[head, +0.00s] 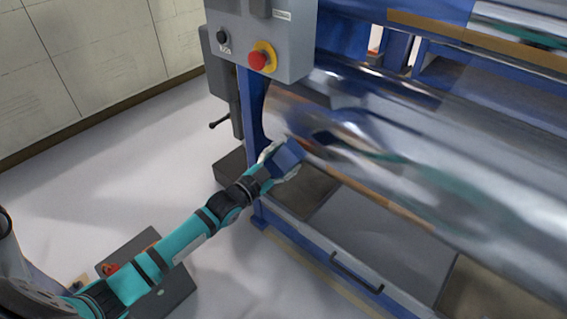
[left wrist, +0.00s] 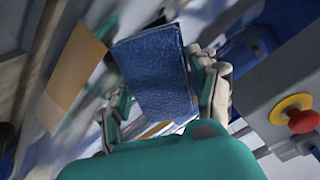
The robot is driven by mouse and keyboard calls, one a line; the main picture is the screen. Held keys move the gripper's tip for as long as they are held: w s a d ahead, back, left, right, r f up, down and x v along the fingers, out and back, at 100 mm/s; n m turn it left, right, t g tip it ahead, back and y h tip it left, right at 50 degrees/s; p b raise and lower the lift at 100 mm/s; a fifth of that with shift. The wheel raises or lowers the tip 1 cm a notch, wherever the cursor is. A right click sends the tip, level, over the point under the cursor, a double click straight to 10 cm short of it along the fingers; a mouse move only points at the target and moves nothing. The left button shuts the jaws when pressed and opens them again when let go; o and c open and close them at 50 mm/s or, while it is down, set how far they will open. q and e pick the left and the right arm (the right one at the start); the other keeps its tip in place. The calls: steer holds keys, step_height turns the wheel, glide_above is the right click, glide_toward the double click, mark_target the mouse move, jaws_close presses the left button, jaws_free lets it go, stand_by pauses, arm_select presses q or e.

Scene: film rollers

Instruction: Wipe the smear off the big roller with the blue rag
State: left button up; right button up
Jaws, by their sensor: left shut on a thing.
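My left gripper (head: 280,161) is shut on the blue rag (head: 288,154), a dark blue folded pad. In the left wrist view the rag (left wrist: 155,72) sits between the two fingers of my left gripper (left wrist: 163,95). The big roller (head: 400,160) is shiny metal and runs from the middle to the lower right of the head view. The rag is at the left end of the roller; I cannot tell whether it touches. Reflections cover the roller, and I cannot make out the smear for certain. My right gripper is not in view.
A grey control box (head: 262,38) with a red stop button (head: 258,60) hangs above my left gripper. The blue machine frame (head: 252,110) stands beside it. A black handle (head: 356,272) is on the low front rail. Pale floor (head: 90,190) is open at left.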

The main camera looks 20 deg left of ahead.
arm_select(q)
step_height(320, 180, down, 3)
steer(key=n+b, duration=0.5)
steer(key=shift+w+d+r, duration=0.1)
steer(key=shift+w+r, duration=0.05)
steer(key=shift+n, duration=0.4)
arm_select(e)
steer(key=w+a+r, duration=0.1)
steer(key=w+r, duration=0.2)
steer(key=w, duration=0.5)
arm_select(q)
steer(key=shift+w+d+r+b, duration=0.15)
steer(key=shift+w+b, duration=0.15)
steer(key=shift+b, duration=0.15)
steer(key=shift+b+x, duration=1.65)
steer(key=shift+x, duration=1.05)
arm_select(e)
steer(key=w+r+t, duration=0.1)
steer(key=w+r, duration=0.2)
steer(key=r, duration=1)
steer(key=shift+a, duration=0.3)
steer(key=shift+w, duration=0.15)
arm_select(q)
steer(key=shift+w+d, duration=0.1)
steer(key=shift+w, duration=0.05)
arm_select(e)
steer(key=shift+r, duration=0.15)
